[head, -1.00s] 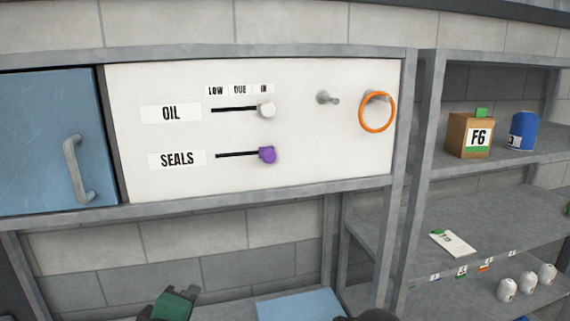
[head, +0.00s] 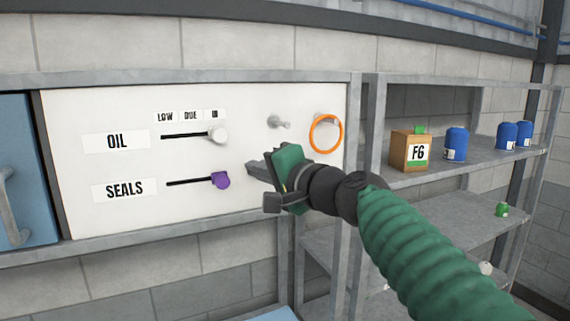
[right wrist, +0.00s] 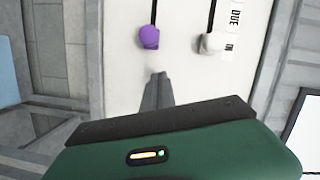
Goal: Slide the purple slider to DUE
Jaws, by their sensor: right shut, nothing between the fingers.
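The purple slider (head: 221,180) sits at the right end of the SEALS slot (head: 190,183) on the white panel, under the IN label. The DUE label (head: 190,116) is above, between LOW and IN. My right gripper (head: 253,172) is shut and empty, just right of the purple slider and apart from it. In the right wrist view the purple slider (right wrist: 149,37) lies ahead of the shut fingertips (right wrist: 157,80), slightly to their left. My left gripper is not in view.
The white OIL slider (head: 218,135) is at the right end of its slot, above the purple one. An orange ring (head: 326,134) hangs on a peg to the right, beside an empty peg (head: 279,122). A shelf with an F6 box (head: 410,151) stands further right.

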